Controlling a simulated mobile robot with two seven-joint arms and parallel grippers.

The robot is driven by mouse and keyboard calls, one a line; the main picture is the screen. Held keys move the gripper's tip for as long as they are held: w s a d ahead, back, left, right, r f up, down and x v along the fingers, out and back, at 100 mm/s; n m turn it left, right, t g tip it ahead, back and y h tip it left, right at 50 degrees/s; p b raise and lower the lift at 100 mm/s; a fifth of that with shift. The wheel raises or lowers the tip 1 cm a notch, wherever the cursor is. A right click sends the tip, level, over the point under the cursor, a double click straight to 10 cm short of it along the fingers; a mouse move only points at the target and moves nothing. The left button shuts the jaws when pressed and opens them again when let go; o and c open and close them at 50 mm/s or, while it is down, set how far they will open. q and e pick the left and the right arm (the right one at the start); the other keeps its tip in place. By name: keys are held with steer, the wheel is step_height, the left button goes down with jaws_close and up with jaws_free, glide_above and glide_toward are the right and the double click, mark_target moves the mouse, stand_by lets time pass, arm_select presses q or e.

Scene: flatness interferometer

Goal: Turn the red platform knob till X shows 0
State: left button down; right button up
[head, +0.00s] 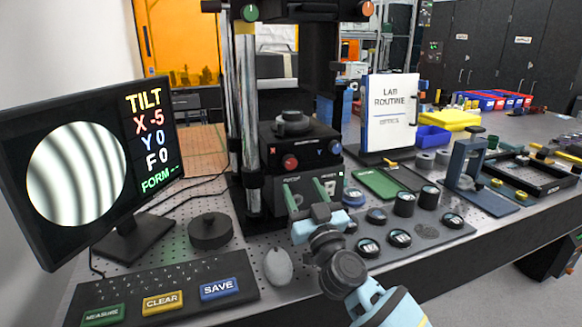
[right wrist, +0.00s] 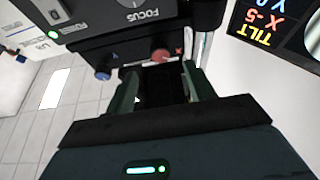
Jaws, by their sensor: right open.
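The red platform knob (head: 290,162) is on the front of the black platform, at its left, beside an X mark. In the right wrist view the red knob (right wrist: 160,56) appears ahead of the fingertips, between their lines. My right gripper (head: 307,190) is open and empty, in front of the instrument and a little below the knob. Its two green fingers also show in the right wrist view (right wrist: 165,88), apart from the knob. The monitor (head: 90,150) reads TILT X -5, Y 0, F 0, FORM --, with dark curved fringes in a disc. My left gripper is not in view.
A blue knob (head: 335,147) is on the same platform, to the right. A black round weight (head: 210,230), a grey mouse (head: 277,266) and a keypad (head: 165,290) lie at the front left. Several dark discs stand on a mat (head: 425,232) right of my right gripper.

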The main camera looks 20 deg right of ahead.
mark_target(291, 166)
steer(key=b+x, duration=0.1)
steer(key=x, duration=0.5)
steer(key=shift+w+f, duration=0.1)
steer(key=shift+w, duration=0.25)
steer(key=shift+w+r, duration=0.25)
steer(key=shift+w, duration=0.25)
steer(key=c, duration=1)
